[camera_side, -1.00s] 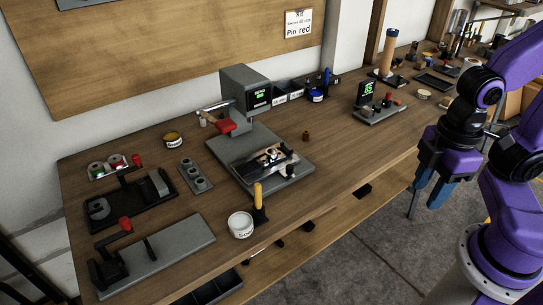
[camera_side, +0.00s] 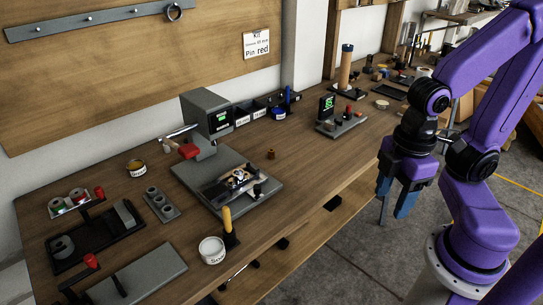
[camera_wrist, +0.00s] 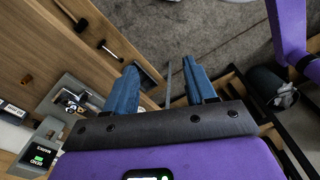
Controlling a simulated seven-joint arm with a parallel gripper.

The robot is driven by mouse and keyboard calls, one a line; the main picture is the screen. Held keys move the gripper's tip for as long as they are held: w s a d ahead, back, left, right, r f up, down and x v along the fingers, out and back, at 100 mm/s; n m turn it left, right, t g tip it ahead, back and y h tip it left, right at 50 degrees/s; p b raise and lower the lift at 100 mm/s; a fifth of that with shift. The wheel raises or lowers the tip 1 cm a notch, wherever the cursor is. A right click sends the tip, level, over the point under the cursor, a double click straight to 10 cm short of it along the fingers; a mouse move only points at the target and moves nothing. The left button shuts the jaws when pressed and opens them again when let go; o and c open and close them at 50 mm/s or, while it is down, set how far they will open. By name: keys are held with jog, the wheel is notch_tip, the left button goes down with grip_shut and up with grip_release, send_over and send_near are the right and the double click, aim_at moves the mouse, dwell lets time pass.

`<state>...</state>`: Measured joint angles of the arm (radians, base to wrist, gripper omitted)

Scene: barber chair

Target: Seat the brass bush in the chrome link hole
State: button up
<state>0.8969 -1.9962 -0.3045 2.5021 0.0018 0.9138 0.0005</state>
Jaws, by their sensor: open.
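The brass bush (camera_side: 271,154) looks like a small brown-gold cylinder standing on the bench, just behind and right of the press base. It also shows at the left of the wrist view (camera_wrist: 27,79). The chrome link (camera_side: 239,176) appears to lie in the fixture on the press base, among small dark and bright parts. Its hole is too small to make out. My gripper (camera_side: 396,203) is open and empty, pointing down off the front edge of the bench, well right of the bush and press.
A grey press (camera_side: 207,112) with a red-ended lever stands over the fixture. A yellow-handled tool (camera_side: 228,222) and a white tin (camera_side: 212,250) stand at the front. A small green-display station (camera_side: 341,118) is at the back right. Bench around the bush is clear.

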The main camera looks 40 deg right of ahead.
jog(key=w+a+m+t, duration=0.1)
jog(key=w+a+m, duration=0.35)
jog(key=w, duration=0.75)
jog(key=w+d+m+t+h, duration=0.15)
jog(key=w+m, duration=0.55)
jog(key=w, duration=0.7)
jog(key=m+h, duration=0.2)
jog(key=m, duration=0.7)
send_over(271, 151)
jog(key=s+a, duration=0.5)
notch_tip(271, 151, down, 7)
jog(key=shift+t, duration=0.35)
jog(key=x, duration=1.7)
jog(key=shift+s+d, duration=0.1)
jog(key=shift+d, duration=0.15)
grip_shut()
